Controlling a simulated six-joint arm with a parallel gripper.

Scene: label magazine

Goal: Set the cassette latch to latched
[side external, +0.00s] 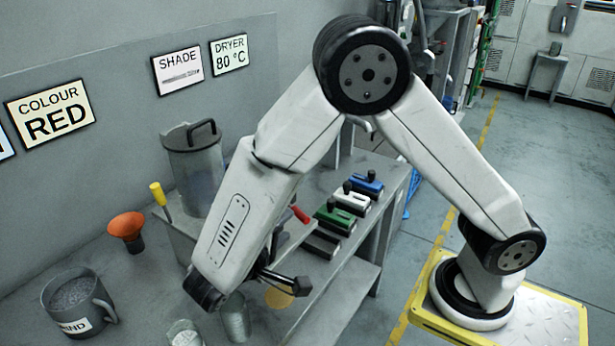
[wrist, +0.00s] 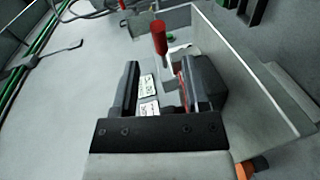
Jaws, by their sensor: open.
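My gripper (wrist: 167,76) is open in the wrist view, with its two dark fingers apart. In the side view its end (side external: 284,284) is partly hidden by my arm. A red-handled part (wrist: 159,38) with a pale stem stands just beyond the fingertips, in line with the gap. Its red handle (side external: 300,214) also shows beside my arm in the side view. Small white labels with green marks (wrist: 147,86) show between the fingers. I cannot tell which part is the cassette latch, nor its setting.
A grey box wall (wrist: 255,85) rises right of the fingers. Blue (side external: 368,184), white (side external: 350,201) and green (side external: 335,219) blocks with black knobs stand in a row. A lidded canister (side external: 193,168), orange funnel (side external: 126,227) and grey mug (side external: 78,300) stand left of my arm.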

